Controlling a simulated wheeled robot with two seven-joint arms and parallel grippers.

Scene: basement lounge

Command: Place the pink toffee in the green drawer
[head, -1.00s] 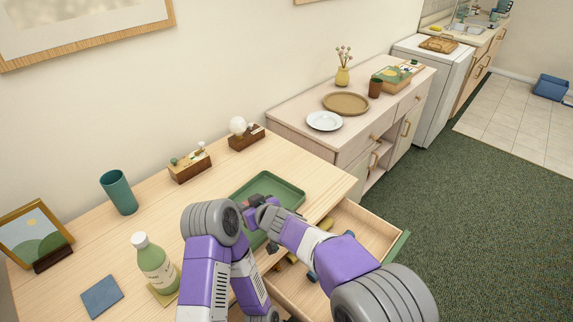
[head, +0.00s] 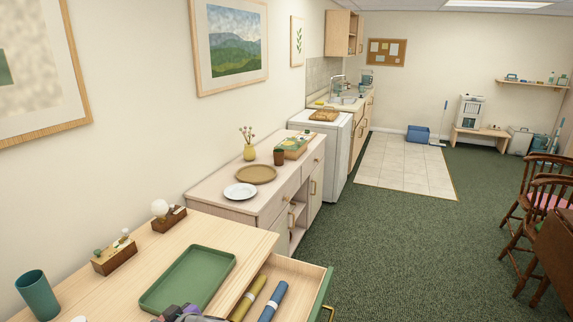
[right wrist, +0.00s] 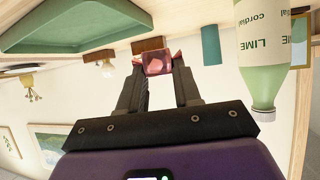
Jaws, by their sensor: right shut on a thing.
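The pink toffee (right wrist: 157,62) is a small glossy translucent block. My right gripper (right wrist: 157,72) is shut on it, with a finger at each side, in the right wrist view. The green drawer (head: 323,296) stands open at the bottom of the head view; its front is green and its inside is pale wood. My left gripper is not in view. A purple and grey part of mine shows at the bottom edge of the head view, mostly cut off; I cannot tell which arm it belongs to.
An olive roll (head: 248,298) and a blue roll (head: 272,301) lie in the drawer. A green tray (head: 190,278) lies on the table beside it. A teal cup (head: 38,296) stands at the left. A lime cordial bottle (right wrist: 262,50) shows in the right wrist view.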

